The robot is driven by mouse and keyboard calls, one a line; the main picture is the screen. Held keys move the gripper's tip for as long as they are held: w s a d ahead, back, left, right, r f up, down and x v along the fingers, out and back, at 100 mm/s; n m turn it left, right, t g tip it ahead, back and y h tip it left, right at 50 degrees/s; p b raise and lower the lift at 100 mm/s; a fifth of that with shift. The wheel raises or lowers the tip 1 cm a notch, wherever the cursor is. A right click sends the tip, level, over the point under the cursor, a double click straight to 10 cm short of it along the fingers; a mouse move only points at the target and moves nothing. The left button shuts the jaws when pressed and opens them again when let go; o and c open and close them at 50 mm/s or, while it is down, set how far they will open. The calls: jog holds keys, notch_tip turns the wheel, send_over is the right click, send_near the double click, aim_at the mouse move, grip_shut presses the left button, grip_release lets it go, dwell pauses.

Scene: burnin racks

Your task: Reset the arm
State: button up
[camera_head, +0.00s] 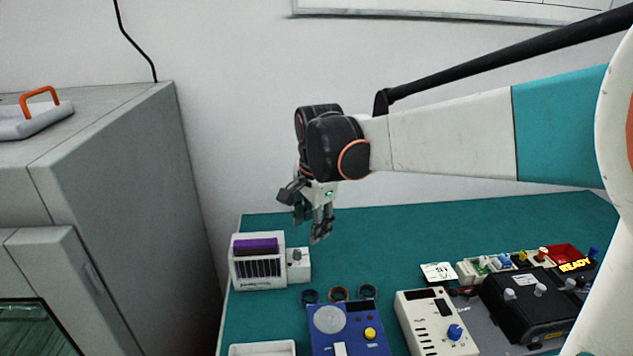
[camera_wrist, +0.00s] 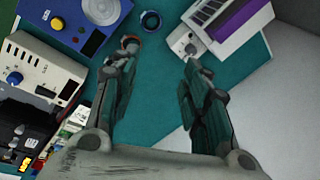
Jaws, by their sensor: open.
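My gripper (camera_head: 305,218) hangs at the end of my arm above the back left part of the green-topped bench (camera_head: 400,232). It points downward, and its fingers are spread. In the wrist view my gripper (camera_wrist: 162,62) is open, with nothing between the fingers except the green bench top below. A white device with a purple top (camera_head: 257,262) stands on the bench just below and left of the gripper. It also shows at the upper right of the wrist view (camera_wrist: 222,22).
A blue instrument (camera_head: 347,328), a cream instrument (camera_head: 437,322) and a black unit (camera_head: 530,300) stand along the front. Several small rings (camera_head: 340,294) lie behind the blue one. A white tray (camera_head: 262,349) is at front left. A grey cabinet (camera_head: 120,200) stands left of the bench.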

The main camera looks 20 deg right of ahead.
jog(key=s+f+n+t+b, duration=0.1)
jog(key=s+f+n+t, duration=0.1)
jog(key=s+n, duration=0.5)
jog(key=s+f+n+t+b, duration=0.1)
jog(key=s+n+t, duration=0.1)
jog(key=s+n, duration=0.5)
jog(key=shift+s+f+t, duration=0.3)
jog(key=shift+s+f, duration=0.05)
jog(key=shift+s, duration=3.05)
